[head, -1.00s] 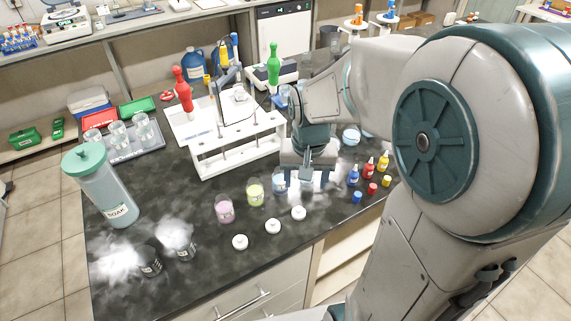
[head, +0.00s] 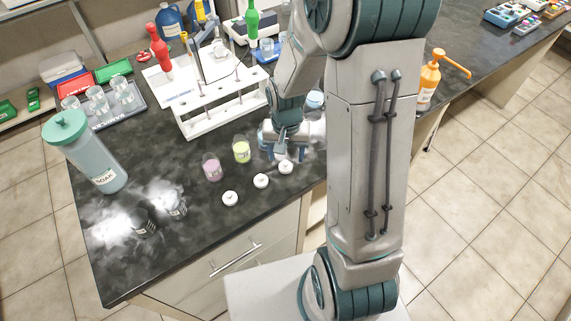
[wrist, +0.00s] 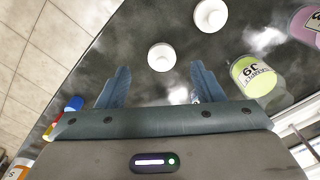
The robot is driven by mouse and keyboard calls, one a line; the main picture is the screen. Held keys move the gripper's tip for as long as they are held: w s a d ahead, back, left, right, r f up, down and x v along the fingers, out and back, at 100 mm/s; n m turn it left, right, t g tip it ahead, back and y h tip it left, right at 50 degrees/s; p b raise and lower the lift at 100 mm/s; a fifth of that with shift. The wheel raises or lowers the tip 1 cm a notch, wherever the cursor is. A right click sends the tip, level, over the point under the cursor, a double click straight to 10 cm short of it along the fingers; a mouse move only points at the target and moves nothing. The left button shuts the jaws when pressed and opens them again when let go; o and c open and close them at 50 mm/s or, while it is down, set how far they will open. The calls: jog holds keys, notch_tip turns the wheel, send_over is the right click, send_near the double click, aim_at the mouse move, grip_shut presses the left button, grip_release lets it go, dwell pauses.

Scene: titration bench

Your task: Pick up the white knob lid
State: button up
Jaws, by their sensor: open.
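Three small white knob lids stand in a row near the bench's front edge in the head view: a left one (head: 230,198), a middle one (head: 261,181) and a right one (head: 286,167). My gripper (head: 287,153) is open and empty, pointing down just behind the right lid. In the wrist view, one white lid (wrist: 161,57) lies ahead of the gap between my fingertips (wrist: 161,78), apart from both fingers. A second lid (wrist: 210,15) shows farther off at the top. My arm hides part of the bench right of the lids.
A yellow beaker (head: 241,151) and a pink beaker (head: 211,168) stand left of my gripper. A white rack (head: 222,107) is behind. Small coloured bottles (wrist: 73,104) show at the wrist view's left.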

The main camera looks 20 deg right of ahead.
aim_at(285, 162)
jog(key=shift+w+f+p, duration=0.2)
jog(key=shift+f+p, duration=0.1)
jog(key=shift+f, duration=1)
jog(key=shift+w+f+p, duration=0.2)
jog(key=shift+f+p, duration=0.1)
jog(key=shift+f, duration=0.95)
jog(key=c, duration=1)
